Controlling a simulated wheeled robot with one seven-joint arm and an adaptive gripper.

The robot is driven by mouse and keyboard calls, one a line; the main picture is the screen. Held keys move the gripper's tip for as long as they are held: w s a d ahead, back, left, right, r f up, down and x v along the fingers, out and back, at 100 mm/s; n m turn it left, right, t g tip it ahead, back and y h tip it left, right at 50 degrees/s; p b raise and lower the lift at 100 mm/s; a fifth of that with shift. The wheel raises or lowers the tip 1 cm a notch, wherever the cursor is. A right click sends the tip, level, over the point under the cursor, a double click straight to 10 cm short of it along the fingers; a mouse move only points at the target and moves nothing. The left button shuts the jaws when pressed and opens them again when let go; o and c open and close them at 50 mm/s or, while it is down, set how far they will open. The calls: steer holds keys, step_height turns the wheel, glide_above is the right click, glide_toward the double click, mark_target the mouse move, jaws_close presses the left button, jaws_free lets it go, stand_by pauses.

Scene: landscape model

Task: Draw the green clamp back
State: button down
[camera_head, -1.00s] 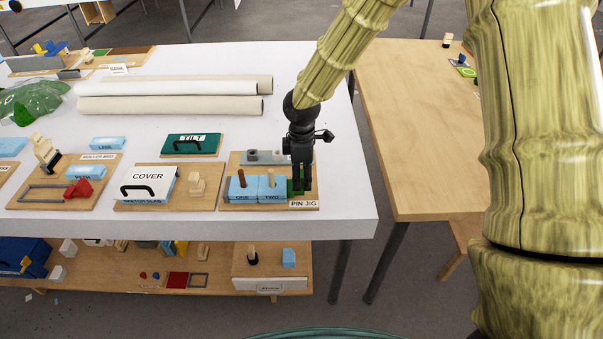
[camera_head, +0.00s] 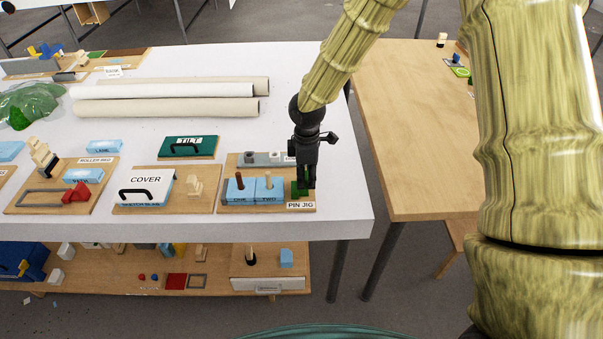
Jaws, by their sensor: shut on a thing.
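The green clamp (camera_head: 297,190) is a small dark green block on the right part of the wooden pin jig board (camera_head: 229,172). My gripper (camera_head: 307,184) points down over the right side of this board and is shut on the clamp's upright part. Its black fingers hide some of the clamp. A narrow gap shows between the clamp's block and the blue blocks marked ONE (camera_head: 239,197) and TWO (camera_head: 269,196), which sit side by side to its left. A brown peg and a tan peg stand up from these blocks.
A grey bar (camera_head: 258,158) lies at the back of the jig. The COVER box (camera_head: 146,187) and the green TILT board (camera_head: 188,147) stand to the left. The white table's (camera_head: 340,208) right edge is close by, with a wooden table (camera_head: 420,150) beyond a gap.

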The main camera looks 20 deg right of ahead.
mark_target(307, 175)
steer(key=shift+s+d, duration=0.1)
steer(key=shift+d, duration=0.05)
steer(key=c, duration=1)
jaws_free()
steer(key=shift+d, duration=0.15)
steer(key=shift+o, duration=0.2)
steer(key=shift+a, duration=0.2)
step_height(307, 175, up, 12)
